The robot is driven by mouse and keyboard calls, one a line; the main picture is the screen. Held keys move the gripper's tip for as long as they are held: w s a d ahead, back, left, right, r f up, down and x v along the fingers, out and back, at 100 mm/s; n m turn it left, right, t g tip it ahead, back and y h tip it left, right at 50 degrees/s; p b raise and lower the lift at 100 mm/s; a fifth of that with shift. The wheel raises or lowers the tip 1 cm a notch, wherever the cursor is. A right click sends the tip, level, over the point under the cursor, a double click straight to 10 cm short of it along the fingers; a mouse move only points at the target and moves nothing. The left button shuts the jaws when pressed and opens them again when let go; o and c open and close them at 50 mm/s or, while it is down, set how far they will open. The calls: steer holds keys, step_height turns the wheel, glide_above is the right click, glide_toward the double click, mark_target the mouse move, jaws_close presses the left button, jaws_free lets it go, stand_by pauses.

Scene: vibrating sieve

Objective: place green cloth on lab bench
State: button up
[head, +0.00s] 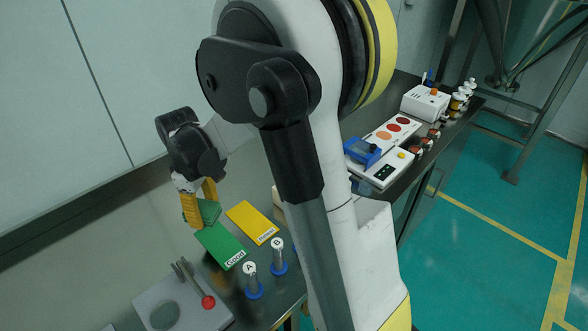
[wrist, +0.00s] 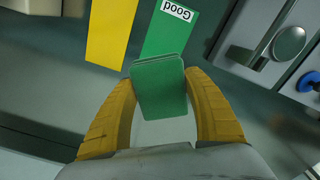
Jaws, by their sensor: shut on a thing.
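My gripper (head: 196,203) has yellow fingers and is shut on a folded green cloth (head: 209,211). In the wrist view my gripper (wrist: 160,105) holds the green cloth (wrist: 159,88) between both fingertips. The cloth is above or at the near end of a green card labelled "Good" (head: 222,248), which also shows in the wrist view (wrist: 172,35). I cannot tell whether the cloth touches the card or the bench. The lab bench (head: 205,268) is a dark metal top along the wall.
A yellow card (head: 252,222) lies beside the green one. Posts marked A (head: 252,282) and B (head: 278,258) stand near the front edge. A blue device (head: 362,150) stands farther right.

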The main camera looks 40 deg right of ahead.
steer(key=w+d+r+n+p, duration=0.2)
steer(key=w+d+n, duration=0.2)
steer(key=d+n, duration=0.6)
steer(key=shift+n, duration=0.8)
steer(key=w+a+f+b, duration=0.1)
steer(key=a+f, duration=0.1)
steer(key=a, duration=0.2)
steer(key=w+a+f+b, duration=0.1)
steer(key=w+a+f, duration=0.1)
steer(key=a, duration=0.2)
steer(key=w+a+f+b, duration=0.1)
steer(key=w+a+f, duration=0.1)
steer(key=a, duration=0.3)
steer(key=shift+w+f, duration=0.1)
steer(key=shift+f, duration=0.45)
steer(key=shift+f+b, duration=1)
steer(key=shift+f, duration=0.9)
steer(key=shift+f, duration=0.2)
steer(key=o, duration=1.2)
steer(key=shift+o, duration=0.2)
